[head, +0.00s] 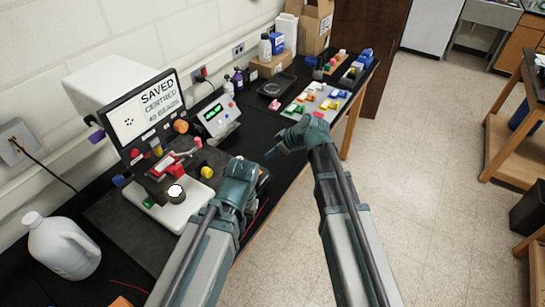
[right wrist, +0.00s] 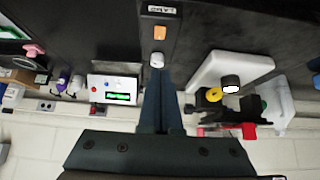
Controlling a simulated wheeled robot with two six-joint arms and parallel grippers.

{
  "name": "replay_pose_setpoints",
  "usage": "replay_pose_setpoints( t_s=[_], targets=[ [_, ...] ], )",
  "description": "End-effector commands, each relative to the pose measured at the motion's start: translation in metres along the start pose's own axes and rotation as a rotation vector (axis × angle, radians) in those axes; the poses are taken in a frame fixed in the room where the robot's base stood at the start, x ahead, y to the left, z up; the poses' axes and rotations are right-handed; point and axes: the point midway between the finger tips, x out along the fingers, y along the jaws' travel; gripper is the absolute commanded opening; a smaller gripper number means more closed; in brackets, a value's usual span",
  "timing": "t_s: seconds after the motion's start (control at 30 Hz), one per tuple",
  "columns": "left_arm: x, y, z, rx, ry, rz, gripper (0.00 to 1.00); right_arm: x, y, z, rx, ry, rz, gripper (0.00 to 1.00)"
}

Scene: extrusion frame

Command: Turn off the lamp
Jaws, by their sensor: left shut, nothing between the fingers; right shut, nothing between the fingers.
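A microscope-like instrument with a white base (head: 150,212) stands on the black bench at left; a round spot (head: 175,190) on it glows bright white. It also shows in the right wrist view, with the lit spot (right wrist: 231,89) at right. In that view an orange switch (right wrist: 159,32) and a white knob (right wrist: 157,60) lie in line beyond the fingertips, by a small label (right wrist: 162,10) that seems to read LAMP upside down. My right gripper (head: 270,154) is shut and empty, its fingers (right wrist: 158,76) pointing towards the knob. My left gripper (head: 262,176) is shut and empty, beside the instrument.
A monitor (head: 150,108) reading SAVED stands behind the instrument. A grey box with a green display (head: 215,115) is to its right. A white jug (head: 62,245) stands at front left. Trays with coloured parts (head: 318,102) lie farther back.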

Motion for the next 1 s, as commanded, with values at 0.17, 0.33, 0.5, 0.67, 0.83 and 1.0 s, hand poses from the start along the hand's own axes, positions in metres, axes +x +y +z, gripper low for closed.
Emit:
replay_pose_setpoints(
  t_s=[0.17,0.33,0.5,0.67,0.83,1.0],
  targets=[
    [0.030,0.003,-0.002,0.003,0.001,0.000,0.00,0.036,0.001,0.004,-0.001,-0.001,-0.001,0.00],
    [0.054,0.005,-0.003,0.008,0.001,-0.001,0.00,0.067,0.001,0.004,-0.001,-0.001,-0.001,0.00],
    [0.078,0.007,-0.005,0.014,0.001,-0.002,0.00,0.089,0.000,0.013,0.000,-0.001,0.000,0.00],
    [0.094,0.009,-0.006,0.016,0.001,-0.003,0.00,0.101,0.000,0.025,0.001,-0.001,0.000,0.00],
    [0.099,0.009,-0.006,0.015,0.001,-0.003,0.00,0.104,0.000,0.029,0.001,-0.001,0.000,0.00],
    [0.098,0.009,-0.006,0.015,0.001,-0.003,0.00,0.103,0.000,0.029,0.000,-0.001,0.000,0.00]
  ],
)
